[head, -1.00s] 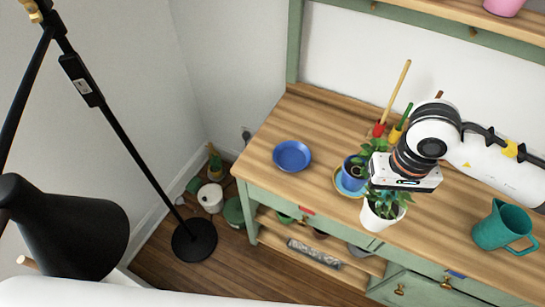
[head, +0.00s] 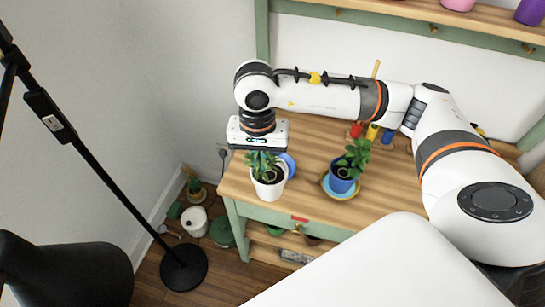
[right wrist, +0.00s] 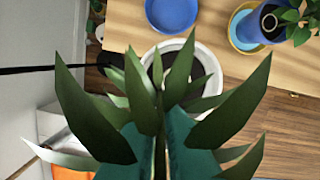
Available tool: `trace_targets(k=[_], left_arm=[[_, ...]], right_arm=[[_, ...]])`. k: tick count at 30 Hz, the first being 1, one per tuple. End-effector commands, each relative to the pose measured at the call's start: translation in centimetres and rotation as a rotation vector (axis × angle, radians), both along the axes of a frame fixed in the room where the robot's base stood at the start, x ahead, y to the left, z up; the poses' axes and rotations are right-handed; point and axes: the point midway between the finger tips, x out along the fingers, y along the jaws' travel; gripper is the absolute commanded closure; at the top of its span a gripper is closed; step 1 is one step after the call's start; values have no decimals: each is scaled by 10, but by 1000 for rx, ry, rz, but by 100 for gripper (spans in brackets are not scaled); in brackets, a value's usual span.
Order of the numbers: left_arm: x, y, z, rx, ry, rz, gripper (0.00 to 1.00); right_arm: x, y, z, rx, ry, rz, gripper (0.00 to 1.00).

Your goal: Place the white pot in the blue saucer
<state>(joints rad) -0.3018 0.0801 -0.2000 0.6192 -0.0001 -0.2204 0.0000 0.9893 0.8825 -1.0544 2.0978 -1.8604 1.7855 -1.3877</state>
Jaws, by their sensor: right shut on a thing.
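The white pot (head: 270,191) with a leafy green plant hangs under my right gripper (head: 261,154) at the table's front left edge. The gripper is shut on it; leaves hide the fingertips. In the right wrist view, the pot's white rim (right wrist: 213,72) shows behind the leaves, overlapping the table's edge. The blue saucer (head: 290,164) is on the table just behind the pot, partly hidden by it. In the right wrist view the saucer (right wrist: 172,13) looks empty and apart from the pot. My left gripper is not in view.
A blue potted plant (head: 341,181) stands on a yellow and blue saucer (head: 328,190) to the right. Red, yellow and blue tools (head: 372,132) are at the back of the wooden table (head: 310,200). A black lamp (head: 75,135) stands at left; pots sit on the floor.

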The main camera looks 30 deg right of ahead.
Motion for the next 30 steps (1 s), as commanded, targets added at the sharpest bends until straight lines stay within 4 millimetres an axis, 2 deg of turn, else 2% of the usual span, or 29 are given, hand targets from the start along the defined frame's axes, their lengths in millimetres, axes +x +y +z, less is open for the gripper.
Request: trace_targets(k=[15, 30], left_arm=[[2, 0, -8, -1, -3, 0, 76], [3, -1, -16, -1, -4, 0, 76]], right_arm=[[56, -43, 2, -1, 0, -1144, 100], [92, -95, -2, -2, 1, -2270, 100]])
